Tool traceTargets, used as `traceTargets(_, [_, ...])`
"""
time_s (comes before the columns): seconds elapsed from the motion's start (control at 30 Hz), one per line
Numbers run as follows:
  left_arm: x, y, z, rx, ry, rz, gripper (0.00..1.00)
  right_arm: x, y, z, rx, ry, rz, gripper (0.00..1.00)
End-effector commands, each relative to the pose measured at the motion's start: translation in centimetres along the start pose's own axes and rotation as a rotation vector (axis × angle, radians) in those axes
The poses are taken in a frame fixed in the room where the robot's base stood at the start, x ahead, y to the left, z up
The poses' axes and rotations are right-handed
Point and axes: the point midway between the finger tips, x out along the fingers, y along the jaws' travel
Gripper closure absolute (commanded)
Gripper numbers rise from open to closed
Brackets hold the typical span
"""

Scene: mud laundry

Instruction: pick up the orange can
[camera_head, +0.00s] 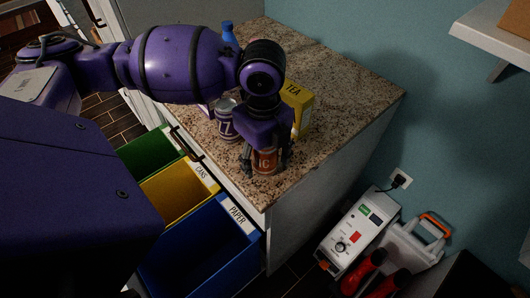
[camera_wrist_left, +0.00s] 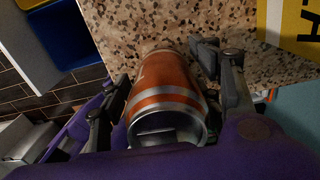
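The orange can (camera_head: 265,161), with silver rims, stands upright on the speckled countertop (camera_head: 340,95) near its front edge. My left gripper (camera_head: 267,158) reaches down over it with one finger on each side. In the left wrist view the can (camera_wrist_left: 165,88) lies between the spread fingers (camera_wrist_left: 165,78), its near end facing the camera. The fingers look open, with small gaps beside the can; exact contact is hard to see. My right gripper is not in view.
A purple can (camera_head: 227,122), a yellow tea box (camera_head: 298,104) and a blue bottle (camera_head: 228,32) stand close behind. Below the counter's front are green (camera_head: 140,152), yellow (camera_head: 180,192) and blue (camera_head: 215,250) bins. A shelf (camera_head: 495,38) juts from the wall at right.

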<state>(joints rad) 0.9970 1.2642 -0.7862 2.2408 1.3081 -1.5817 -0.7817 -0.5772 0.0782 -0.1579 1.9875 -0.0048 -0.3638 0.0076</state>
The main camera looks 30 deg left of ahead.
Motion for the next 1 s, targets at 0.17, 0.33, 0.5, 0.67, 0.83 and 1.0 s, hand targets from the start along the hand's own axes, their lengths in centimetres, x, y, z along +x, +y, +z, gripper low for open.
traceTargets(0.17, [0.0, 0.0, 0.0, 0.0, 0.0, 0.0, 0.67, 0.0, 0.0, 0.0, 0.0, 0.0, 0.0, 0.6])
traceTargets(0.33, [0.0, 0.0, 0.0, 0.0, 0.0, 0.0, 0.73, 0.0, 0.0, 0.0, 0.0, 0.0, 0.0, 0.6])
traceTargets(0.5, [0.0, 0.0, 0.0, 0.0, 0.0, 0.0, 0.73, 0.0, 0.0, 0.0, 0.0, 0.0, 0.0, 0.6])
traceTargets(0.67, [-0.4, -0.1, 0.0, 0.0, 0.0, -0.002, 0.73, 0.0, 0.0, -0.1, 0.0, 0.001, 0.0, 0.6])
traceTargets(0.83, [-1.9, -0.1, 0.0, 0.0, -0.001, -0.003, 0.73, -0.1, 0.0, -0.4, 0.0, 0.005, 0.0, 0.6])
traceTargets(1.0, [-4.5, 1.0, 0.2, -0.001, -0.002, -0.002, 0.73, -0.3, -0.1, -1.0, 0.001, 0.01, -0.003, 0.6])
